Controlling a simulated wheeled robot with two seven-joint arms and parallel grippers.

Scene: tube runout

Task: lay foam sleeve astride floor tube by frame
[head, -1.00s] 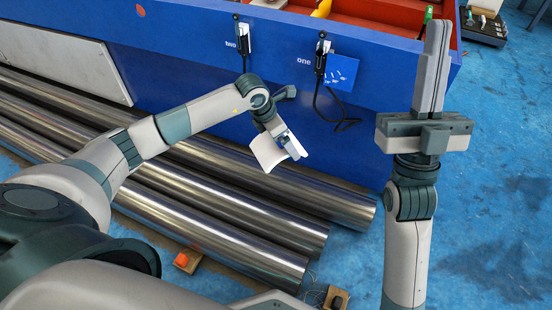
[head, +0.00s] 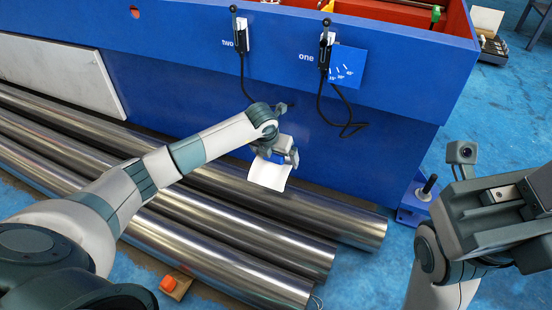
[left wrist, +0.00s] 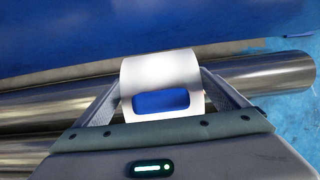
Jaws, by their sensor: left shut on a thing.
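The foam sleeve (head: 268,175) is a white curved piece with a blue patch on it. My left gripper (head: 284,153) is shut on it and holds it over the floor tube by the frame (head: 340,215), the rearmost of the steel tubes. In the left wrist view the sleeve (left wrist: 160,72) sits between the two fingers, with the rear tube (left wrist: 265,80) running behind it. I cannot tell whether the sleeve touches the tube. My right gripper (head: 505,200) is at the right edge, apart from the tubes, its fingertips not clearly visible.
The blue frame (head: 400,105) stands just behind the tubes, with hanging black cables (head: 345,115) and a floor foot (head: 420,198). Two more tubes (head: 300,250) lie in front. Blue floor is free right of the tube ends.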

